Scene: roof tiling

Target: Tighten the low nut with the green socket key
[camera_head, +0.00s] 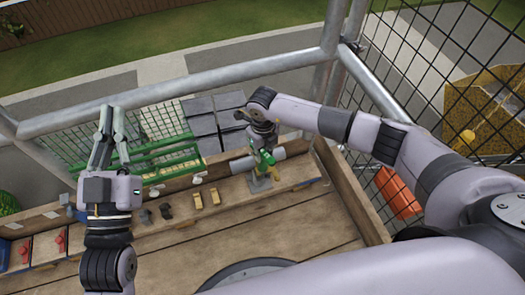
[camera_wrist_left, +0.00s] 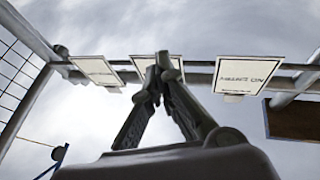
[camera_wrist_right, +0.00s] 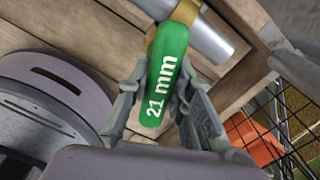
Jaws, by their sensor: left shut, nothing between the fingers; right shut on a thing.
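The green socket key (camera_head: 266,157) is in my right gripper (camera_head: 262,138), above the right part of the wooden shelf. In the right wrist view the green handle (camera_wrist_right: 167,78) reads "21 mm" and lies between the fingers of that gripper (camera_wrist_right: 165,85). A brass-coloured part (camera_wrist_right: 183,14) shows at the handle's far end, beside a grey pipe (camera_wrist_right: 208,42). I cannot make out the low nut or whether the key touches it. My left gripper (camera_head: 112,112) is shut and empty, raised at the left; its fingertips (camera_wrist_left: 166,65) meet in the left wrist view.
The wooden shelf (camera_head: 160,222) carries two yellow pieces (camera_head: 207,198), dark small parts (camera_head: 155,213) and red items in bins (camera_head: 24,249) at the left. A green rack (camera_head: 160,160) and grey tiles (camera_head: 213,122) lie beyond. Metal rails (camera_head: 200,80) and mesh surround the area.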

